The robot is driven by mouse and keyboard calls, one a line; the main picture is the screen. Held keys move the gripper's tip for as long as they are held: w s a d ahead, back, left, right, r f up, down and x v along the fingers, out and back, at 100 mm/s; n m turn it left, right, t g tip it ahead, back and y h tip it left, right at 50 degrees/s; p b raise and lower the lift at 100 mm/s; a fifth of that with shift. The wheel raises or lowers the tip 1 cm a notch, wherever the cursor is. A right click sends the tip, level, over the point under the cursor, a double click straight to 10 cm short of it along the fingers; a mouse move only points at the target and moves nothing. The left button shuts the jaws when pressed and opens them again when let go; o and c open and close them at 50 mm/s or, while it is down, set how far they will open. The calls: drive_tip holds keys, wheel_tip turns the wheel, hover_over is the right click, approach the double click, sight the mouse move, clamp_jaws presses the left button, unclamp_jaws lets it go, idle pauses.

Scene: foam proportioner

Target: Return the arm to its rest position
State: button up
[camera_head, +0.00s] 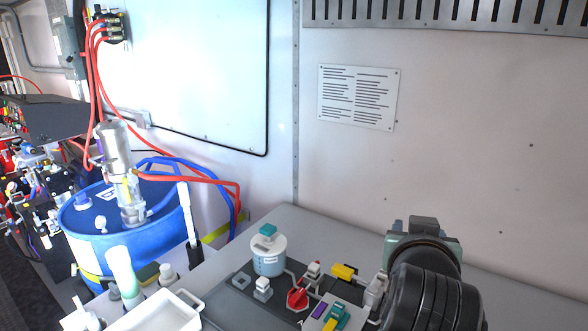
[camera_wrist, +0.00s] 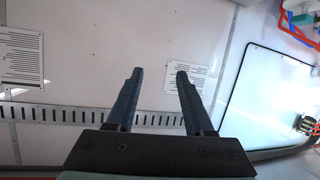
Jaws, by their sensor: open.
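My gripper (camera_wrist: 158,80) shows in the wrist view with its two dark fingers spread apart and nothing between them. It faces the white wall (camera_wrist: 85,75) and a slotted metal strip (camera_wrist: 60,114). In the head view my dark arm rises at the lower right, over the right end of the grey bench (camera_head: 300,222). The fingertips cannot be made out in the head view.
On the bench stand a white jar with a teal cap (camera_head: 268,254), a red valve handle (camera_head: 298,297) and several small fittings. A white tray (camera_head: 160,318) lies front left. A blue drum (camera_head: 120,225) with red and blue hoses stands left. A printed sign (camera_head: 357,97) hangs on the wall.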

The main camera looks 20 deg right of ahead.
drive_tip(key=w+a+r+n+t, duration=0.2)
drive_tip(key=a+r+t, duration=0.4)
drive_tip(key=a+r, duration=0.4)
drive_tip(key=s+a+r+n+t+y, duration=0.1)
drive_tip(key=s+a+r+t+y, duration=0.2)
drive_tip(key=a+r, duration=0.3)
drive_tip(key=s+a+r+n+t+y, duration=0.2)
drive_tip(key=s+a+r+t+y, duration=0.1)
drive_tip(key=a+r, duration=0.3)
drive_tip(key=s+a+r+n+t+y+b, duration=0.1)
drive_tip(key=s+a+r+n+t+y, duration=0.1)
drive_tip(key=a+r, duration=0.4)
drive_tip(key=s+a+t+y, duration=0.1)
drive_tip(key=s+a+t, duration=0.1)
drive_tip(key=shift+a+t, duration=0.3)
drive_tip(key=shift+t, duration=0.1)
drive_tip(key=shift+s, duration=0.1)
